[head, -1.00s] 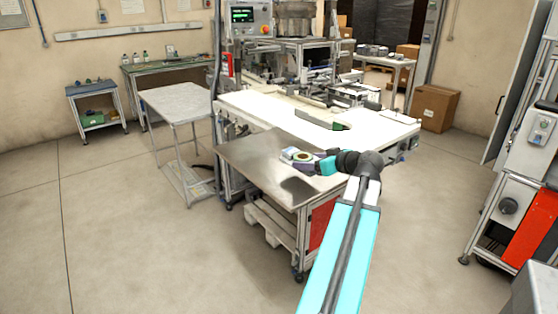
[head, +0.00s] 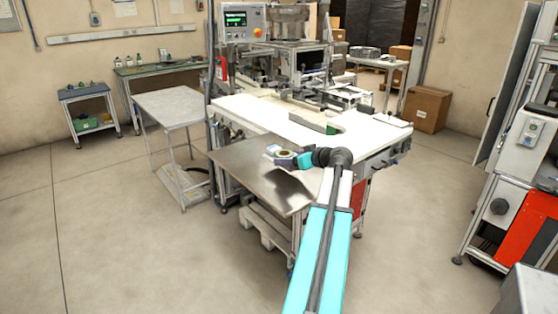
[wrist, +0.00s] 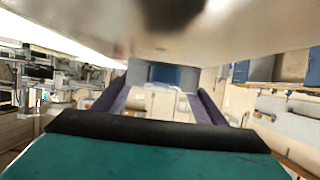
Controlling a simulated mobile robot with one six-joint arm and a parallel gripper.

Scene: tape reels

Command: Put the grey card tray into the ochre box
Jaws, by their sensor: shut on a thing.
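My gripper (head: 284,158) is out over the steel table, with a dark shadow on the tabletop below it. In the wrist view its purple fingers (wrist: 163,103) are shut on a grey piece with a blue middle (wrist: 165,75), which I take to be the grey card tray. In the head view the tray (head: 272,149) is a small pale grey patch at the fingertips, with a small yellowish ring beside it. The tray is mostly hidden by the gripper. I cannot make out an ochre box.
The steel table (head: 240,160) has bare room left of my gripper. The white machine bench (head: 250,115) stands behind it. A bare trolley (head: 172,107) is at the left, and a brown carton (head: 428,108) stands on the floor at the back right.

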